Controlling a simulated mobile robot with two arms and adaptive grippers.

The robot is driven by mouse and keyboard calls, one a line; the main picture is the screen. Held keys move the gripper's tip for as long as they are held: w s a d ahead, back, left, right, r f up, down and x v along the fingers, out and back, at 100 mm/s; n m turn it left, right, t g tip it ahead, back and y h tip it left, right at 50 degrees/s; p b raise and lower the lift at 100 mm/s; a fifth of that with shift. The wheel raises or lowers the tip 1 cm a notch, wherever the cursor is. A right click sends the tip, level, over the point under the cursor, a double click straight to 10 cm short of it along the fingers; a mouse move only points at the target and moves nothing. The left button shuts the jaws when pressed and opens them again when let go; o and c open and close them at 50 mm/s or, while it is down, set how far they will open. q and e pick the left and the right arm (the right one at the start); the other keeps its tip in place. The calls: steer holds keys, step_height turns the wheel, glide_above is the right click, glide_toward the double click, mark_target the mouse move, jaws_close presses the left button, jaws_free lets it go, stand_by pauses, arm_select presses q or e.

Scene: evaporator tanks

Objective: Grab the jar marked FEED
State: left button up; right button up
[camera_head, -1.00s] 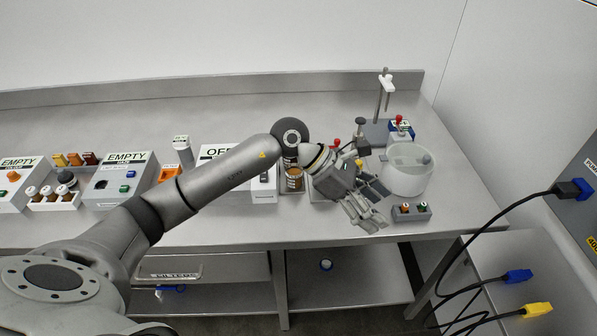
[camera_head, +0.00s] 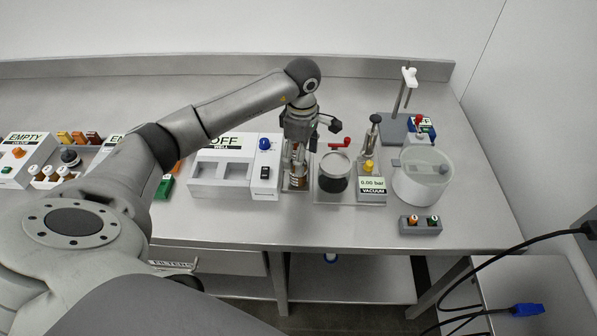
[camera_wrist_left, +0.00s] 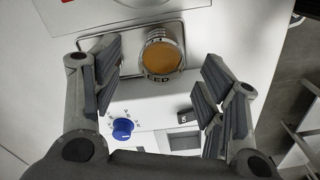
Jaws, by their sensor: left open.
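The FEED jar (camera_wrist_left: 161,60) shows in the left wrist view as a round glass with amber contents and a dark label, of which only the end of the word can be read. It stands on a tray beside the box marked OFF. In the head view my fingers mostly cover it. My left gripper (camera_head: 295,172) points down over the jar's spot. In the left wrist view its fingers are spread, one on each side of the jar, with gaps between them and the glass. My right gripper is not in view.
The white OFF box (camera_head: 222,180) with a blue knob stands close left of the gripper. A dark round vessel (camera_head: 334,176), a red handle (camera_head: 340,143) and a vacuum gauge (camera_head: 372,188) are close right. A white tub (camera_head: 422,182) stands farther right.

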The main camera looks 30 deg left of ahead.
arm_select(q)
steer(key=shift+f+p, duration=0.4)
steer(key=shift+f, duration=0.2)
steer(key=f, duration=0.1)
steer(key=f+p, duration=0.2)
steer(key=f, duration=0.1)
steer(key=shift+s+a, duration=0.25)
steer(key=shift+a, duration=0.05)
steer(key=shift+w+f, duration=0.1)
steer(key=shift+f, duration=0.1)
steer(key=shift+c, duration=0.8)
steer(key=c, duration=1)
steer(key=shift+c, duration=0.3)
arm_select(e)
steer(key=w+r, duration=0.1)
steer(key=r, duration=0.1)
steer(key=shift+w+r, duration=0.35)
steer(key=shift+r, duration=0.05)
arm_select(q)
steer(key=shift+r, duration=0.1)
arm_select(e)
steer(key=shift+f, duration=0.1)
